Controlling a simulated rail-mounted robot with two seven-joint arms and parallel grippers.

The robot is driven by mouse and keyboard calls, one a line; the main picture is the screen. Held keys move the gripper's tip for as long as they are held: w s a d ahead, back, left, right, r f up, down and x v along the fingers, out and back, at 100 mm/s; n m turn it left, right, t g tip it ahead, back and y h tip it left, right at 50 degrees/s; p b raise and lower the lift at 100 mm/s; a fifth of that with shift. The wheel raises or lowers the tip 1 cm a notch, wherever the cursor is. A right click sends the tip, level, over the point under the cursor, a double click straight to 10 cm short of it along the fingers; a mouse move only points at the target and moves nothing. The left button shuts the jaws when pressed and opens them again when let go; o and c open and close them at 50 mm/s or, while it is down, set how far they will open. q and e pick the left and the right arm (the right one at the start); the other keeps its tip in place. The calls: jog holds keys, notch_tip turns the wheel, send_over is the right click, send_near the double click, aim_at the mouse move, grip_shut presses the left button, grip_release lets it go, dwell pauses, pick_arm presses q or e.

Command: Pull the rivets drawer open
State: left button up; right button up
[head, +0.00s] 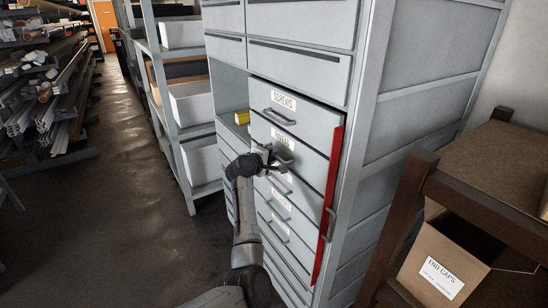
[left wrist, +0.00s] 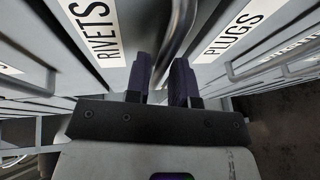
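The rivets drawer (head: 308,157) is in the grey cabinet, just below the screws drawer (head: 313,121). Its front looks about level with its neighbours. In the left wrist view its RIVETS label (left wrist: 97,27) is at the left and a PLUGS label (left wrist: 238,27) at the right. My left gripper (head: 276,160) is at the rivets drawer's bar handle (left wrist: 180,32) and partly covers the label in the head view. The handle runs between its two dark fingers, which are close together and appear shut on it. My right gripper is not in view.
A red upright bar (head: 332,190) with a grey handle runs along the cabinet's right edge, close to the drawer fronts. A yellow box (head: 242,117) sits in an open bay left of the drawers. An END CAPS carton (head: 440,262) is at the lower right. The aisle floor (head: 110,190) is clear.

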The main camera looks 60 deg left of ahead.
pick_arm(q)
jog(key=shift+x, duration=0.8)
grip_shut()
